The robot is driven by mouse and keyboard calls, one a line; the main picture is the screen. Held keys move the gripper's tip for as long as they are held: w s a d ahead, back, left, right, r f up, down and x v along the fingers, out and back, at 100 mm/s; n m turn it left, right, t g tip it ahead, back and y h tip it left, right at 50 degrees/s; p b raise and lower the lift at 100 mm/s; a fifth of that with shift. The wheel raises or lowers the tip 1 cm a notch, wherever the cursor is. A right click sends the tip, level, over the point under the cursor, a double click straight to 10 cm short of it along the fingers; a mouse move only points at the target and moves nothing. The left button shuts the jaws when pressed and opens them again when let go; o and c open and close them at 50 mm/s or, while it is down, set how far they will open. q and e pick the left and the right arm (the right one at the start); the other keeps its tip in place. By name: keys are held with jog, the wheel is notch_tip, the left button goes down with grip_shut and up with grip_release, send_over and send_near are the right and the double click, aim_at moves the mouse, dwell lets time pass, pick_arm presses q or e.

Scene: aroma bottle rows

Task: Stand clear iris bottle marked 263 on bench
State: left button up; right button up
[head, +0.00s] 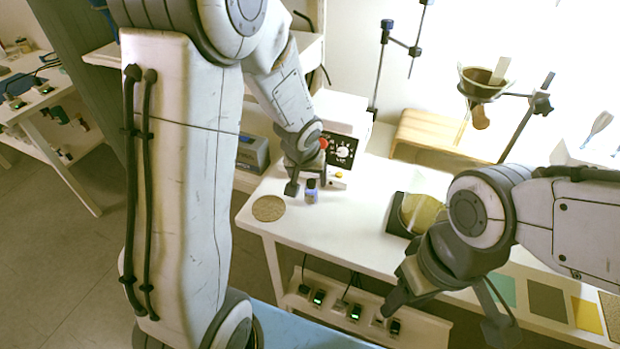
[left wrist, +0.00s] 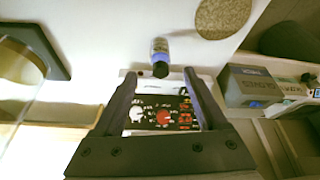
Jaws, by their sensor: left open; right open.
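A small bottle (head: 311,191) with a dark cap and blue band stands on the white bench (head: 335,232), near its left edge. The bottle also shows in the left wrist view (left wrist: 160,54), ahead of the fingertips and roughly between their lines. Its marking is too small to read. My left gripper (head: 309,183) is open and empty, close to the bottle; in the left wrist view its two fingers (left wrist: 160,76) are spread apart. My right gripper (head: 446,312) is open and empty, low in front of the bench, apart from the bottle.
A control box with knobs (head: 343,150) stands just behind the bottle. A round cork mat (head: 268,208) lies to its left, with a grey box (head: 252,153) behind. A tilted container of yellow material (head: 418,212) stands to the right. Bench is clear in between.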

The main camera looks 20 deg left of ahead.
pick_arm(q)
jog(key=s+d+r+m+g, duration=0.1)
jog(key=s+d+r+m, duration=0.2)
jog(key=s+d, duration=0.2)
jog(key=s+d+r+m+g+h, duration=0.1)
jog(key=s+d, duration=0.4)
jog(key=s, duration=0.7)
jog(key=s+d+r+m+g, duration=0.2)
jog(key=s+d+r+m, duration=0.3)
jog(key=s, duration=0.3)
jog(key=shift+s+r+m+h+p, duration=0.3)
jog(key=shift+s+r+h+p, duration=0.1)
jog(key=shift+r, duration=0.15)
notch_tip(320, 180, up, 6)
jog(key=p, duration=0.6)
